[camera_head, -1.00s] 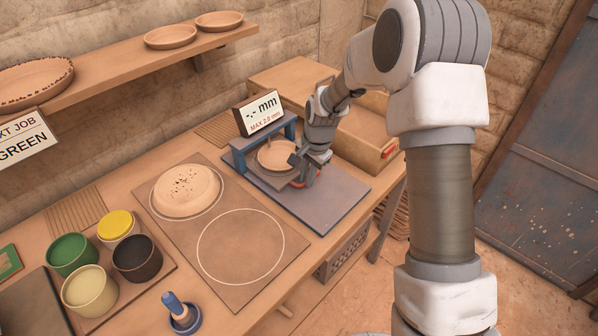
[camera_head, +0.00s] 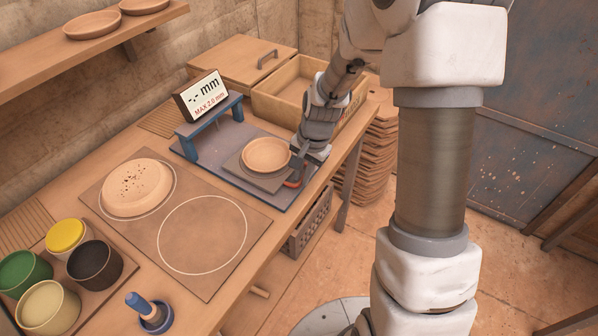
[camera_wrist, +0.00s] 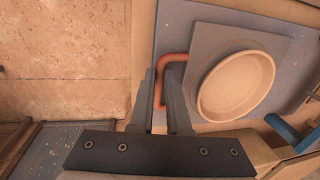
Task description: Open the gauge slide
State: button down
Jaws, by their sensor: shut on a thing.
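The gauge slide (camera_head: 244,174) is a flat grey plate on the blue-grey gauge base (camera_head: 222,137). A round clay dish (camera_head: 266,154) sits on the slide. The slide is out in front of the blue gauge arch (camera_head: 209,127), toward the base's front right. My gripper (camera_head: 297,178) is shut on the slide's red handle (camera_head: 290,184) at its right end. In the wrist view the red handle (camera_wrist: 172,61) passes between my fingers (camera_wrist: 167,103), beside the dish (camera_wrist: 236,86). The gauge display (camera_head: 202,96) reads "-.- mm, MAX 2.0 mm".
An open wooden drawer box (camera_head: 277,108) stands behind my gripper. A speckled clay piece (camera_head: 137,187) lies in the left circle of the mat; the right circle (camera_head: 202,234) is empty. Paint pots (camera_head: 94,263) and a blue-handled tool (camera_head: 150,313) stand at front left.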

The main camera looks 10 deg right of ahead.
jog(key=c, duration=0.9)
grip_release()
jog(key=shift+r, duration=0.1)
jog(key=shift+s+d+r+p, duration=0.35)
jog(key=shift+d+r, duration=0.05)
jog(key=shift+r, duration=2.45)
jog(key=shift+s+d+r+p, duration=0.35)
jog(key=shift+r, duration=2.45)
jog(key=shift+s+d+r+p, duration=0.35)
jog(key=shift+d+r, duration=0.05)
jog(key=shift+r, duration=2.45)
